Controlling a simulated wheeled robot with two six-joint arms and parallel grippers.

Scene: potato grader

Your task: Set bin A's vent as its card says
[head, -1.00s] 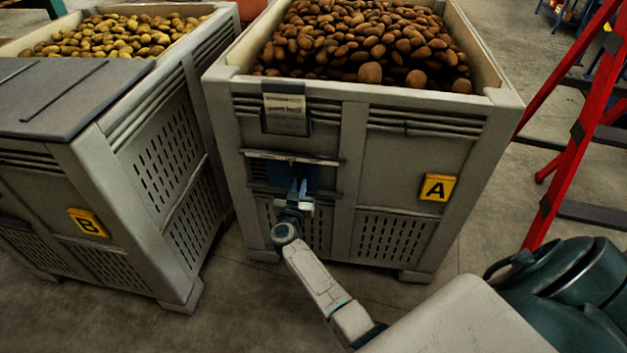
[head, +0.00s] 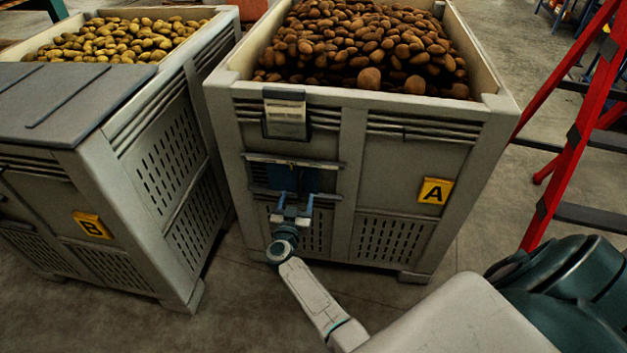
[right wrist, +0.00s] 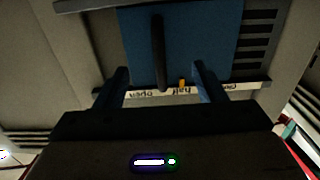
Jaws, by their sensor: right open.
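Bin A (head: 345,150) carries a yellow A plate (head: 435,190). Its card (head: 286,110) hangs near the top left of the front, its text too small to read. Below is the vent, a blue sliding plate (head: 312,180) with slots bare to its left. In the right wrist view the plate (right wrist: 205,35) has a dark upright handle (right wrist: 159,50). A small orange mark (right wrist: 182,84) stands at "half" on the upside-down label strip (right wrist: 235,96), which also reads "open". My right gripper (head: 295,200) is open in front of the vent, its fingers either side of the handle.
Bin A is full of brown potatoes (head: 360,45). Bin B (head: 165,170), holding yellowish potatoes, stands close on the left, partly under a grey lid (head: 70,100). A red stepladder (head: 570,130) stands to the right. Concrete floor (head: 480,240) lies clear between.

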